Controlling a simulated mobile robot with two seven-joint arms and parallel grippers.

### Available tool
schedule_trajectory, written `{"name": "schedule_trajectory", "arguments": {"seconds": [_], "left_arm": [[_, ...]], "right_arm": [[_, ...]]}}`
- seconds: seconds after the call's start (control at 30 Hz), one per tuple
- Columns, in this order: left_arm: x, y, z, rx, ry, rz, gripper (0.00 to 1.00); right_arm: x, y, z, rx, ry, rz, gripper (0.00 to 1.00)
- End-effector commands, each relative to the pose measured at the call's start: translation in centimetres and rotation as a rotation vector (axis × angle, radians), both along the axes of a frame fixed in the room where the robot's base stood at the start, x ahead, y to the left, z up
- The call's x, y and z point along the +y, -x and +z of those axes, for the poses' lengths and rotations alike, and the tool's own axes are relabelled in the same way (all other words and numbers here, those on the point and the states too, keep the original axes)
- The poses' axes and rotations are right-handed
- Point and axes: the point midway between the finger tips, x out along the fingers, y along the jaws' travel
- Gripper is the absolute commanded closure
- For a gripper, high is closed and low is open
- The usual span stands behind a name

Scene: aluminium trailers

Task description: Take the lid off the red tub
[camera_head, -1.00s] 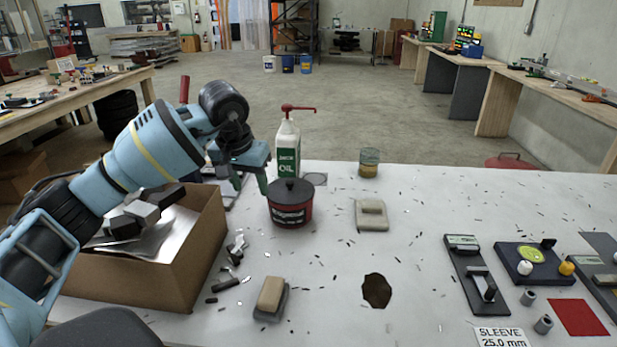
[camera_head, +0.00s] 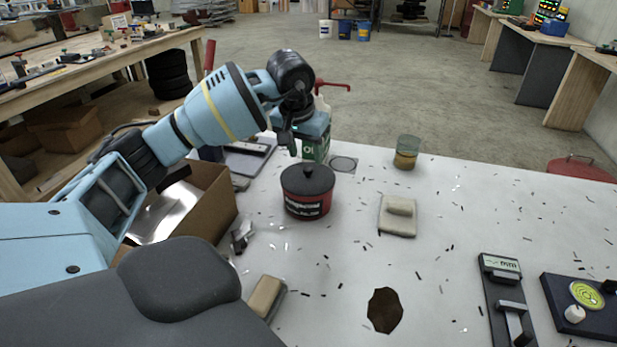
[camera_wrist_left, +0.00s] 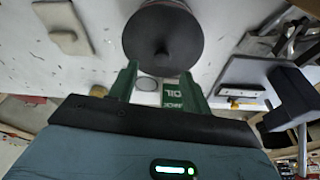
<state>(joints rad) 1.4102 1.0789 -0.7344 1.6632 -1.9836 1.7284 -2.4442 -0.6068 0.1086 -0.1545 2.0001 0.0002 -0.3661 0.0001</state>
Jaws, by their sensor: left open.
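The red tub (camera_head: 306,203) stands upright on the white table, with its dark lid (camera_head: 308,178) on top and a small knob in the lid's middle. In the left wrist view the round lid (camera_wrist_left: 163,40) fills the top middle, just beyond the fingers. My left gripper (camera_head: 294,150) is above and just behind the tub, pointing down, apart from the lid. Its two green fingers (camera_wrist_left: 158,82) are spread with nothing between them. My right gripper is not in view.
An oil bottle (camera_head: 316,149) with a red pump stands close behind my left gripper. A cardboard box (camera_head: 212,205) is to the tub's left. Dark shavings litter the table.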

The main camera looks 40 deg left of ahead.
Motion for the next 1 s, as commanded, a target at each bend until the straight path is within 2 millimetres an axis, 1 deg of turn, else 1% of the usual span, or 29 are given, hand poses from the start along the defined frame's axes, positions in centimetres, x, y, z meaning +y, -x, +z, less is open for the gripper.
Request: {"name": "schedule_trajectory", "arguments": {"seconds": [0.17,0.27,0.4,0.53,0.63,0.83,1.0], "left_arm": [[0.1,-0.1,-0.4,0.001,0.0,0.0,0.52],[0.3,-0.3,-1.5,0.002,0.001,0.0,0.52],[0.6,-0.8,-3.4,0.002,0.002,0.001,0.52],[0.7,-1.2,-4.7,0.0,0.0,-0.001,0.52],[0.7,-1.3,-5.0,-0.001,0.0,-0.001,0.52],[0.7,-1.3,-5.0,-0.002,0.0,-0.001,0.52],[0.7,-1.3,-5.0,-0.002,0.0,0.0,0.74]], "right_arm": [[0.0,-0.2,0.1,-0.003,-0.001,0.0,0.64],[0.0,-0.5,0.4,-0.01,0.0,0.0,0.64],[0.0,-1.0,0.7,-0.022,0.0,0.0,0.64],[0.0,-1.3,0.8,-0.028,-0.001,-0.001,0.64],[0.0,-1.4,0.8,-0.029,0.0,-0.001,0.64],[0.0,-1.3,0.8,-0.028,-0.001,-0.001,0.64],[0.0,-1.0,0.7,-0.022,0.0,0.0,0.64]]}}
